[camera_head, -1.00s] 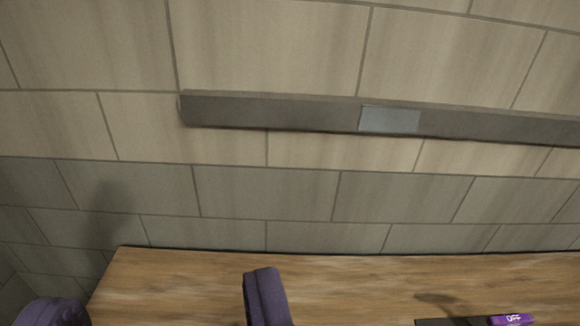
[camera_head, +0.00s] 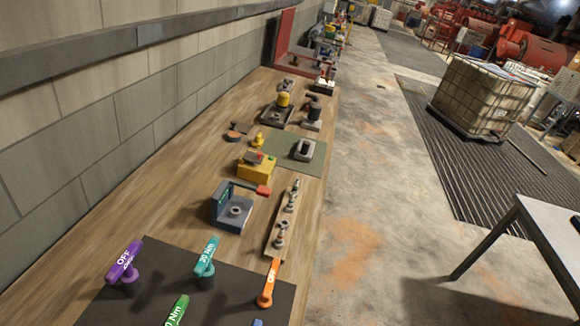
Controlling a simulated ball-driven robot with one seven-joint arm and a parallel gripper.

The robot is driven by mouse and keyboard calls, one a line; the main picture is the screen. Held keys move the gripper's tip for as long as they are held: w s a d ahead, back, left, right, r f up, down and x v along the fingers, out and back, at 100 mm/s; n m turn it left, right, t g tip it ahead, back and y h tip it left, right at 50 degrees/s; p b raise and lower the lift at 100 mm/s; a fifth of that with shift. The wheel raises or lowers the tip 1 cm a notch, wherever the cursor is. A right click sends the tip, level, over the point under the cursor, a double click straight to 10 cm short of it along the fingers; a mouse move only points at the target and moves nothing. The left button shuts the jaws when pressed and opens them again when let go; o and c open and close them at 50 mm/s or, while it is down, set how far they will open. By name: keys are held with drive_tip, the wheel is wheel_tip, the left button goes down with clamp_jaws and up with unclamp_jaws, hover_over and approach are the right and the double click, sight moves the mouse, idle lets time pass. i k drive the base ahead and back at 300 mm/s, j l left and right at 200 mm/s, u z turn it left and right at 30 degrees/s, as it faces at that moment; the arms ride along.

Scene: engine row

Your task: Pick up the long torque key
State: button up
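Several coloured T-shaped keys stand on a dark mat (camera_head: 215,268) at the near end of a wooden bench. A purple key (camera_head: 124,262) with a white "OFF" label is at the left. A teal key (camera_head: 207,258) reads "30 Nm". An orange key (camera_head: 269,284) with a white label is at the right. A green key (camera_head: 177,311) with "Nm" in its label is cut by the bottom edge. A bit of a blue one (camera_head: 257,322) shows there too. I cannot tell which is the long torque key. My gripper is not in view.
Beyond the mat, the wooden bench (camera_head: 150,185) holds a blue-grey fixture (camera_head: 232,208), a wooden strip with metal fittings (camera_head: 275,243) and a yellow box (camera_head: 255,172). A block wall bounds the left. Open floor (camera_head: 365,220) lies right, with a table (camera_head: 530,215) and a caged tank (camera_head: 482,98).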

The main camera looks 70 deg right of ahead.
sight(204, 269)
drive_tip(key=z, duration=1.05)
drive_tip(key=k+u, duration=0.3)
drive_tip(key=k+j+u, duration=0.35)
drive_tip(key=k, duration=0.15)
drive_tip(key=j+z, duration=0.5)
drive_tip(key=j, duration=0.2)
